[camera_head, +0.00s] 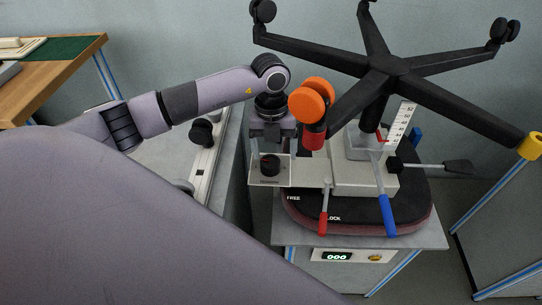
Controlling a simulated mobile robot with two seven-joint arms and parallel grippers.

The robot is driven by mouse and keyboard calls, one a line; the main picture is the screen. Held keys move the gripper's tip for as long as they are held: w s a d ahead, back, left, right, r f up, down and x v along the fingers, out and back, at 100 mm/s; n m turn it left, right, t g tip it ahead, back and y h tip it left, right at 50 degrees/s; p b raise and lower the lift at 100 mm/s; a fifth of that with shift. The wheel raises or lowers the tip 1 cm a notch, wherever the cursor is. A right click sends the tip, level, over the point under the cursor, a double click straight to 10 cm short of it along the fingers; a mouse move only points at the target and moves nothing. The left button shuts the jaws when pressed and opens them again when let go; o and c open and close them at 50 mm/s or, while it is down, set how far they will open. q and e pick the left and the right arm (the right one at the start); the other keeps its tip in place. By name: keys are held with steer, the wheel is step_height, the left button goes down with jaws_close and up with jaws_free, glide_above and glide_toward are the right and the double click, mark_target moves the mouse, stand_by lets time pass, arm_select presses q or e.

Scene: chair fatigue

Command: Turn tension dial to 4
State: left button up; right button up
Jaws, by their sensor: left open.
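An upturned office chair lies on a grey test bench (425,234), its black star base (388,64) up and its dark seat (405,212) down. A dark round knob (270,165), which looks like the tension dial, sits on a pale plate at the left of the chair mechanism. Its markings are too small to read. My left gripper (270,148) is open, pointing down just above the knob. I cannot tell whether its fingers are around the knob or apart from it. My right gripper is not in view.
A red lever (324,208) and a blue lever (387,212) stick out towards the front. A white scale (402,122) stands behind.

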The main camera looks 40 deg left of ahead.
mark_target(270, 162)
arm_select(q)
steer(key=shift+w+a+r+y, duration=0.15)
steer(key=shift+a, duration=0.2)
steer(key=shift+w+a+r+y, duration=0.1)
steer(key=shift+a+y, duration=0.05)
steer(key=shift+a, duration=0.2)
steer(key=shift+w+a+f, duration=0.1)
steer(key=shift+a, duration=0.1)
step_height(270, 162, down, 7)
steer(key=shift+r, duration=0.1)
steer(key=shift+c, duration=0.3)
steer(key=c, duration=0.9)
